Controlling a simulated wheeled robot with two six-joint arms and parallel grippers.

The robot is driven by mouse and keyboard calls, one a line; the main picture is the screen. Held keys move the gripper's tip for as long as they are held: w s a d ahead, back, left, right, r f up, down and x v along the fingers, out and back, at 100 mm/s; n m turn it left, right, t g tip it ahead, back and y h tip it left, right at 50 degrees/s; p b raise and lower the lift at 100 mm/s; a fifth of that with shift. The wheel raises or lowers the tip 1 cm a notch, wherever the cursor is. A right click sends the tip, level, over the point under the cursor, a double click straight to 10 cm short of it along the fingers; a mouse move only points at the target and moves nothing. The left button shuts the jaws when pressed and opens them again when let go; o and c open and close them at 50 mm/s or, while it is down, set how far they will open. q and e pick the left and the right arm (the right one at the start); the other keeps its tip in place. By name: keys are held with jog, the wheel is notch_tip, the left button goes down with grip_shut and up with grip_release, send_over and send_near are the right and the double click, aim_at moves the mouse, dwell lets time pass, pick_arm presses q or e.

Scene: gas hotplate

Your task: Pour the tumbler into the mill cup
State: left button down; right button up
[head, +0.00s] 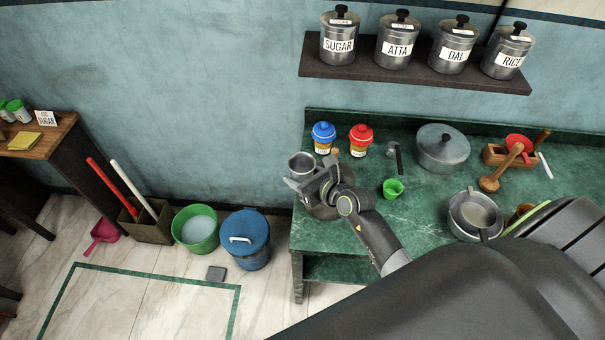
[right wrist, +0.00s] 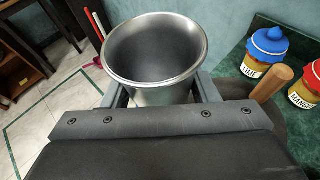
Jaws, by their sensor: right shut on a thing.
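A plain steel tumbler (head: 301,163) is at the counter's left end in the head view. It fills the top middle of the right wrist view (right wrist: 153,48), mouth facing the camera, its inside grey with no contents discernible. My right gripper (head: 308,183) is shut on it, a finger on either side. A dark rounded thing with a wooden handle (right wrist: 272,84) is just right of the gripper; in the head view my gripper mostly hides it. A small green cup (head: 393,188) stands right of my right forearm. I cannot tell which thing is the mill cup. My left gripper is not in view.
Blue-lidded (head: 323,136) and red-lidded (head: 361,138) jars stand behind the gripper. A lidded pot (head: 442,147), a steel pan (head: 474,214) and a wooden masher (head: 497,176) are farther right on the green counter (head: 415,222). A blue bucket (head: 245,245) stands on the floor left.

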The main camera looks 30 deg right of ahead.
aim_at(309, 169)
dwell(0.3)
jog(key=shift+r, duration=2.05)
